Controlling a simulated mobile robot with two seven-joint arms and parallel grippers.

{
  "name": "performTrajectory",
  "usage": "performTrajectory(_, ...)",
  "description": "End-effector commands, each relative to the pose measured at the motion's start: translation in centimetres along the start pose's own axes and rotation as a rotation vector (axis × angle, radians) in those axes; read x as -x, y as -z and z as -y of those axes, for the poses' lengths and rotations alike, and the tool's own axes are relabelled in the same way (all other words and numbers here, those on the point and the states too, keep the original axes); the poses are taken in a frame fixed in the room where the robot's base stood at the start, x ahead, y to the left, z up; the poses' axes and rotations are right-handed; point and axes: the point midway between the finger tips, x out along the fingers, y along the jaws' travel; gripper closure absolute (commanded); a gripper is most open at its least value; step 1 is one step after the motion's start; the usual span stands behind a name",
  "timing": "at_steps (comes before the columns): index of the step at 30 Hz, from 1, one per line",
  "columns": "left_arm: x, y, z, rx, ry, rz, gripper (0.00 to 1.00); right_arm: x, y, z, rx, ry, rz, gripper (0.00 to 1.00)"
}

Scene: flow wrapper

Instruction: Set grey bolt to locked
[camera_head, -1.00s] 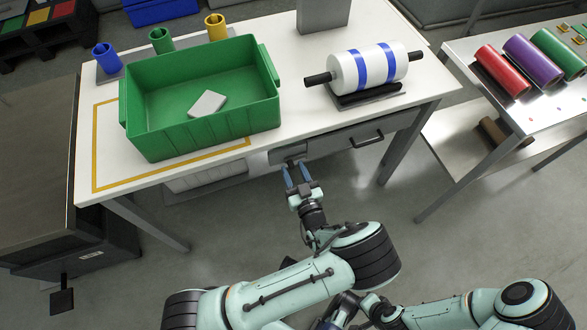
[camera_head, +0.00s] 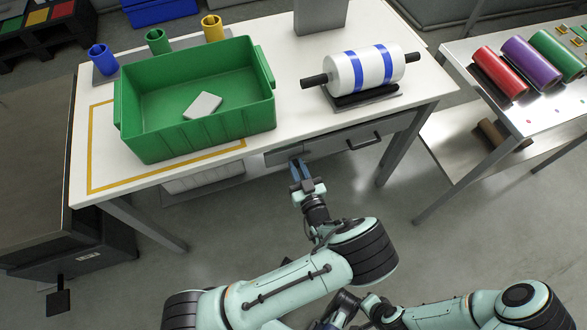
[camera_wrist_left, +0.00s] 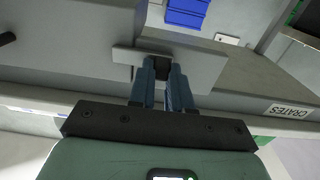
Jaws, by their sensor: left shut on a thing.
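The grey bolt is on the front of the workbench, left of the drawer (camera_head: 340,143). In the left wrist view its grey plate (camera_wrist_left: 203,66) shows with a small dark knob (camera_wrist_left: 159,68) on it. My left gripper (camera_head: 300,170) is at the bolt, with its blue fingers shut on the knob; the fingers also show in the left wrist view (camera_wrist_left: 163,84). The fingers and hand hide part of the bolt, and I cannot tell its locked or unlocked position. My right arm shows at the lower right; its gripper is not visible.
A green crate (camera_head: 205,130) with a white block (camera_head: 203,105) and a white film roll with blue bands (camera_head: 368,70) stand on the bench (camera_head: 290,105). A black drawer handle (camera_head: 366,141) is right of my gripper. The floor in front is clear.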

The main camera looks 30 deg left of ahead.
Motion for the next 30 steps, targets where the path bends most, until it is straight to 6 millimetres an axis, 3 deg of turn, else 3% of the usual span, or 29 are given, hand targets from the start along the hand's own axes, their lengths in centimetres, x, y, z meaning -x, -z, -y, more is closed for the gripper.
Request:
performTrajectory(10,0.1,0.0,-0.9,0.003,-0.008,0.001,1.0,0.0,0.1,0.0,0.0,0.0,-0.003,1.0)
performTrajectory(11,0.1,0.0,-0.9,0.003,-0.009,0.001,0.75,0.0,0.1,0.0,0.0,0.0,-0.003,1.0)
performTrajectory(12,0.1,0.0,-0.9,0.003,-0.009,0.001,0.62,0.0,0.1,0.0,0.0,0.0,-0.003,1.0)
performTrajectory(13,0.1,0.0,-0.9,0.003,-0.008,0.001,0.55,0.0,0.1,0.0,0.0,0.0,-0.003,1.0)
performTrajectory(23,0.3,0.0,-0.7,0.001,-0.003,0.0,0.55,0.0,0.1,0.0,0.0,0.0,-0.002,1.0)
performTrajectory(30,3.8,0.1,-0.7,0.0,-0.006,0.003,0.55,0.5,-0.6,0.2,0.001,0.001,0.016,1.0)
